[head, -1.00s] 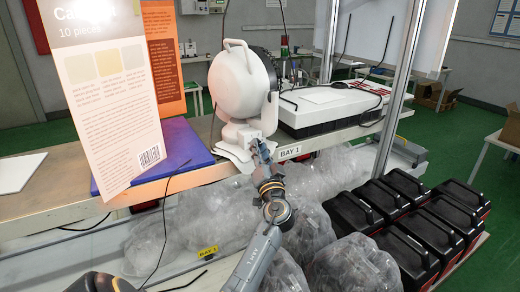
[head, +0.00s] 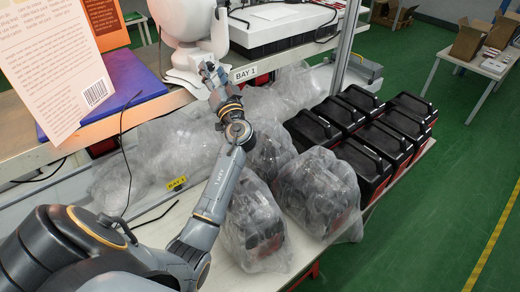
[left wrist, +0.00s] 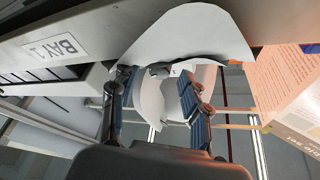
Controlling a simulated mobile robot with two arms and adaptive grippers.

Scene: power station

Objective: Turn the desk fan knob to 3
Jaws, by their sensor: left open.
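The white desk fan (head: 187,22) stands on the shelf at the top of the head view, its upper part cut off. Its white base (head: 182,80) is partly hidden by my left gripper (head: 208,74), which is at the base's front right. In the left wrist view the fan base (left wrist: 195,25) spreads across the top middle. My left gripper (left wrist: 155,105) is open there, its two fingers apart below the base. A small dark grey part (left wrist: 160,70) shows between the fingertips; I cannot tell if it is the knob. No knob setting is readable. My right gripper is not in view.
The BAY 1 shelf edge (head: 130,112) runs below the fan. A white and black device (head: 280,28) stands right of it. A blue case (head: 120,85) and an upright printed card (head: 50,65) are at left. Plastic-wrapped items (head: 320,190) and black cases (head: 385,145) lie below.

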